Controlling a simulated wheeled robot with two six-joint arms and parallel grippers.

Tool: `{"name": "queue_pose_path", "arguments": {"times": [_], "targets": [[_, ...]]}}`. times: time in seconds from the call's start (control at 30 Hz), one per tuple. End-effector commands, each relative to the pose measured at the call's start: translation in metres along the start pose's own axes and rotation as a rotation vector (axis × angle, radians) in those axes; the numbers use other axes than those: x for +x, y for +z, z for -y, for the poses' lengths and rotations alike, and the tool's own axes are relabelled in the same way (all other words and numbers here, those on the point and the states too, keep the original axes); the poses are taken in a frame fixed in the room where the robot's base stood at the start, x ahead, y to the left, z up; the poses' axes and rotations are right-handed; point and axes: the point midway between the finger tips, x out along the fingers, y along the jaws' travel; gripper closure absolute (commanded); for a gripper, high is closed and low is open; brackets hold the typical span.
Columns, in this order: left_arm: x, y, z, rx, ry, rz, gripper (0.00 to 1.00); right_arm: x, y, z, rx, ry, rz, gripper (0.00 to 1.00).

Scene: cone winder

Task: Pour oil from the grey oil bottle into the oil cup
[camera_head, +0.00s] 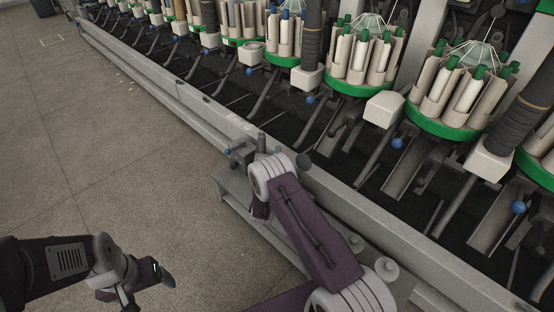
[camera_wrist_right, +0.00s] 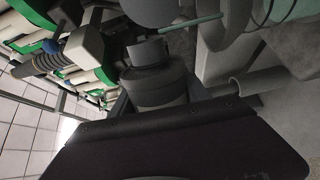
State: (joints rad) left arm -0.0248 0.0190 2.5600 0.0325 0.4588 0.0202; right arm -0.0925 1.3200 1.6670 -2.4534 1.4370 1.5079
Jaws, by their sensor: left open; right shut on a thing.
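My right gripper (camera_wrist_right: 165,103) is shut on a grey cylindrical thing, which looks like the grey oil bottle (camera_wrist_right: 157,85) with a narrower dark top, in the right wrist view. In the head view my purple right arm reaches to the machine's front rail and its wrist hides the gripper and the bottle. I cannot pick out the oil cup for certain; a large grey rounded shape stands at the top right of the wrist view, partly cut off. My left gripper (camera_head: 148,289) is open and empty over the floor at the lower left, away from the machine.
The cone winder's grey rail (camera_head: 185,96) runs diagonally across the head view. Behind it are green-rimmed bobbin carousels (camera_head: 447,124) and several levers. Small grey round parts (camera_head: 386,268) stand beside my right arm. The floor (camera_head: 90,160) at left is clear.

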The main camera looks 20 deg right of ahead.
Motion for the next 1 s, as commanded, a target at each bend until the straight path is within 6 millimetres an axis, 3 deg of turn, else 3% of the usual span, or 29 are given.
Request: {"name": "queue_pose_path", "arguments": {"times": [0.27, 0.5, 0.7, 1.0], "targets": [[-0.002, 0.000, 0.000, 0.000, 0.000, 0.000, 0.20, 0.000, 0.000, -0.003, -0.022, 0.002, 0.000, 1.00], [-0.016, -0.002, 0.000, 0.000, 0.000, 0.000, 0.20, 0.000, -0.001, -0.014, -0.385, 0.002, 0.006, 1.00], [-0.018, -0.002, 0.000, 0.000, 0.000, 0.000, 0.20, 0.000, -0.003, -0.017, -0.467, 0.003, 0.007, 1.00], [-0.044, -0.005, -0.001, 0.000, 0.000, 0.000, 0.20, -0.001, -0.022, -0.049, -1.098, 0.004, 0.015, 1.00]]}}
